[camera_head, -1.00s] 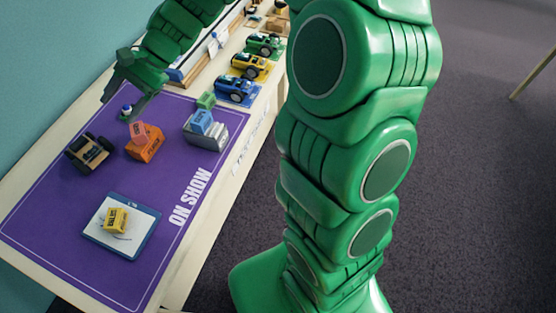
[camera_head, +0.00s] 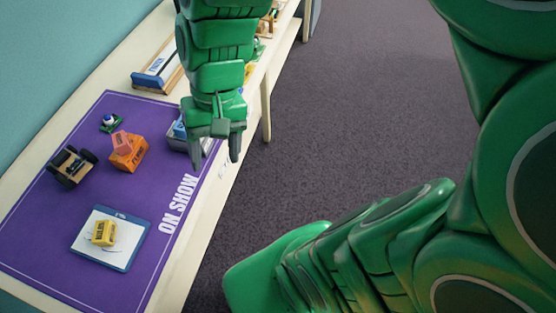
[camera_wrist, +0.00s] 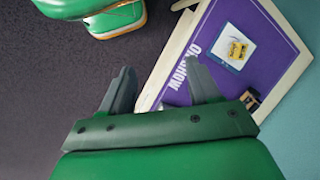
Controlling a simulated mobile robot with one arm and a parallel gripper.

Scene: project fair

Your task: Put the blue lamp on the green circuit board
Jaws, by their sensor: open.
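The small blue lamp (camera_head: 109,118), with a pale patch on it, sits at the far side of the purple mat. The green circuit board (camera_head: 117,127) shows under and around it; the lamp appears to rest on the board, upright as far as I can tell at this size. My gripper (camera_head: 215,158) is open and empty, to the right of the lamp and apart from it, above the mat's right edge. In the wrist view my two fingers (camera_wrist: 158,70) are spread with nothing between them. Neither lamp nor board is clear in the wrist view.
A grey box (camera_head: 180,140) is partly behind my gripper.

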